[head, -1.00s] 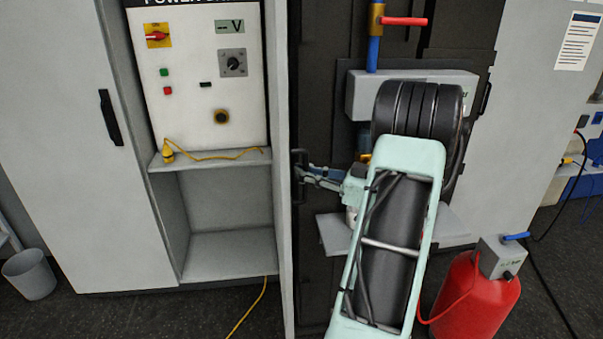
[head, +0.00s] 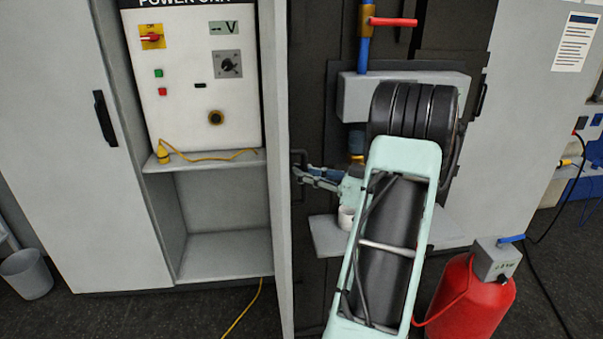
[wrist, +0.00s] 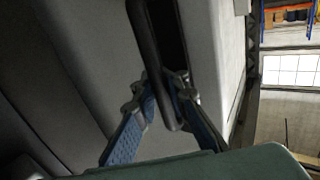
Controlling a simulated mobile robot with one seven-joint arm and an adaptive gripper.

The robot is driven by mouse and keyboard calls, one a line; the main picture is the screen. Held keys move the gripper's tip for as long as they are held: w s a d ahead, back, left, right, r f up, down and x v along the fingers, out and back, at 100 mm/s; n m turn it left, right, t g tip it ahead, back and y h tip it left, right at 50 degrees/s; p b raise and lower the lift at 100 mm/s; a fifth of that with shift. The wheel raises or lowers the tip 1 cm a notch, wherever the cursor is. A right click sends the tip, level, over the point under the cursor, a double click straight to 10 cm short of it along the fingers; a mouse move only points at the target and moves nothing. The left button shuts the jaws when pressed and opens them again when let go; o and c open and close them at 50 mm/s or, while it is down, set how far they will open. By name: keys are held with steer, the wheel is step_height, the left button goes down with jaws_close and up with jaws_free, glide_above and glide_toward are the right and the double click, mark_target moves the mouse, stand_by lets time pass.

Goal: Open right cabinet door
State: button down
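The right cabinet door (head: 280,160) stands swung out toward me, seen almost edge-on in the head view, with the cabinet's inside showing to its left. Its dark bar handle (head: 298,162) is on the door's right side. In the wrist view the handle (wrist: 150,45) runs down between the two blue-grey fingers against a light grey panel. My gripper (head: 299,173) is at the handle, with a finger on each side; its tips (wrist: 160,88) appear closed around the bar. The exact contact is partly hidden by the fingers.
The power unit (head: 195,80) and an empty lower compartment are inside the cabinet. The left door (head: 55,150) has its own handle. A red tank (head: 470,300) stands right; a bin (head: 27,274) stands left.

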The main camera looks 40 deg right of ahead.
steer(key=c, duration=2)
jaws_free()
steer(key=shift+s+a+f, duration=0.1)
steer(key=shift+s+f, duration=0.05)
steer(key=shift+s, duration=0.2)
steer(key=shift+w, duration=0.1)
steer(key=v, duration=1.2)
steer(key=shift+w, duration=0.15)
